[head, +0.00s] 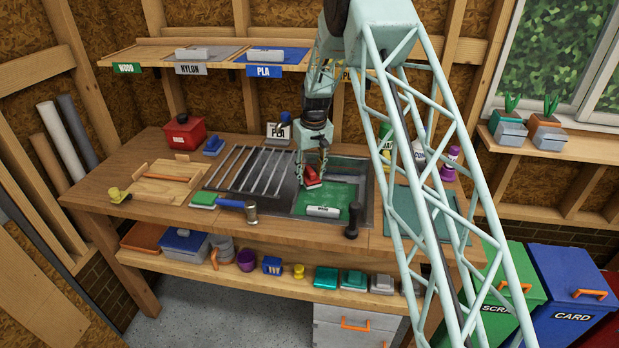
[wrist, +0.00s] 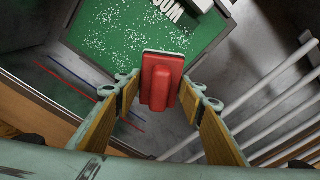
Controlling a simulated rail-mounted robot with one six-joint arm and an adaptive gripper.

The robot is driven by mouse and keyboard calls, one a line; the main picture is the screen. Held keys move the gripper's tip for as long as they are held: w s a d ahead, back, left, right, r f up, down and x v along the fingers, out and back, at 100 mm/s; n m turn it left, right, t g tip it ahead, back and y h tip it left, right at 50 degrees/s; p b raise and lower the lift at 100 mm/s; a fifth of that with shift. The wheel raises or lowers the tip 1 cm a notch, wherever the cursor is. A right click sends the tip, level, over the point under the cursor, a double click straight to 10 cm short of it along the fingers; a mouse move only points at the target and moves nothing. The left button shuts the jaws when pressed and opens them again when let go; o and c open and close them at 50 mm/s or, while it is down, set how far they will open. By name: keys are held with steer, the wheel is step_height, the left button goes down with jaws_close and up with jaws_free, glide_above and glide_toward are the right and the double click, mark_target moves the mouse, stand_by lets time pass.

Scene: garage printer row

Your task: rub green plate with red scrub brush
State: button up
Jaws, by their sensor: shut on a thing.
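The red scrub brush (head: 312,182) is held in my gripper (head: 313,168) over the green plate. In the wrist view the red brush (wrist: 162,82) sits between the two fingers, over the plate's near edge; I cannot tell whether its underside touches the plate. The green plate (head: 340,196) lies in a grey metal basin in the bench top. In the wrist view the green plate (wrist: 110,35) carries many white specks, mostly left of the brush. A white block with dark lettering (head: 323,211) sits on the plate's front side.
A rack of metal bars (head: 262,172) lies left of the basin. A dark upright handle (head: 353,219) stands at the basin's front right. A red box (head: 185,133) stands back left.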

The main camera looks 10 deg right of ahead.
mark_target(310, 169)
steer(key=shift+r, duration=0.45)
steer(key=shift+r, duration=0.1)
steer(key=shift+r+p, duration=0.7)
steer(key=shift+r, duration=0.7)
steer(key=shift+s, duration=0.1)
